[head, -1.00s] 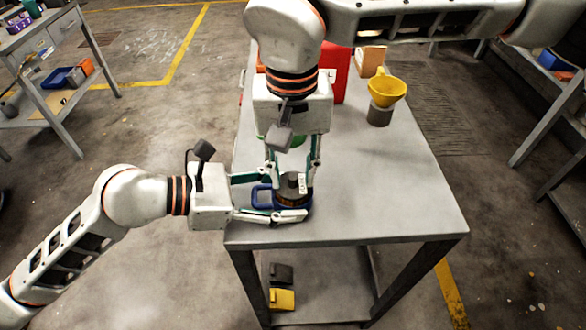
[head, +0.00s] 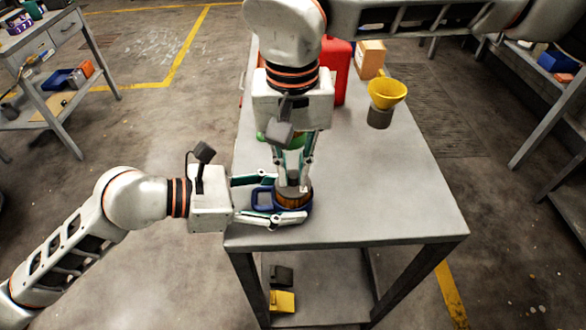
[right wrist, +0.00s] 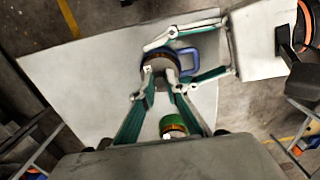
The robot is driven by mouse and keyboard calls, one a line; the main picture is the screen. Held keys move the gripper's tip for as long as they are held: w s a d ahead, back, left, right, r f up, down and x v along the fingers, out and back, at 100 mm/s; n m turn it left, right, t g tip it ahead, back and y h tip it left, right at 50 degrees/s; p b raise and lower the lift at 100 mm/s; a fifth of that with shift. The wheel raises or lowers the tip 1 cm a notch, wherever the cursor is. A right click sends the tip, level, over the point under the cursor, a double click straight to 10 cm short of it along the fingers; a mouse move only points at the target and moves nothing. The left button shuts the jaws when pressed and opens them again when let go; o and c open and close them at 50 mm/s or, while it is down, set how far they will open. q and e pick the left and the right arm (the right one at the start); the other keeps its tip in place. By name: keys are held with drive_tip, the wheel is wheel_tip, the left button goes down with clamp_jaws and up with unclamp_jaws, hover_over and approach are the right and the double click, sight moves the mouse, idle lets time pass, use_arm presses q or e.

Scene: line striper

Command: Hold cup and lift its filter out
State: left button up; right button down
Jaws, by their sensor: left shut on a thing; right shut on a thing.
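The blue cup (head: 262,198) stands near the front left edge of the table, its handle toward the left in the head view. In the right wrist view its blue handle (right wrist: 212,50) shows too. My left gripper (head: 288,200) comes from the left, shut on the cup with one finger on each side. The round brown filter (head: 295,200) sits at the cup's top; it also shows in the right wrist view (right wrist: 157,62). My right gripper (head: 292,186) reaches down from above, shut on the filter's top, its fingertips hiding the grasped part. I cannot tell whether the filter is raised.
A green round object (head: 296,141) stands behind the cup, close to my right gripper. A red container (head: 337,75) and an orange-brown box (head: 369,59) are at the back. A yellow funnel (head: 387,92) sits on a grey cylinder (head: 379,118). The table's right front is clear.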

drive_tip(key=shift+r, duration=0.3)
drive_tip(key=shift+r, duration=2.2)
use_arm(q)
drive_tip(key=o, duration=1.2)
drive_tip(key=v, duration=1.2)
drive_tip(key=shift+f, duration=0.1)
drive_tip(key=shift+s, duration=0.1)
use_arm(e)
drive_tip(key=shift+s, duration=0.1)
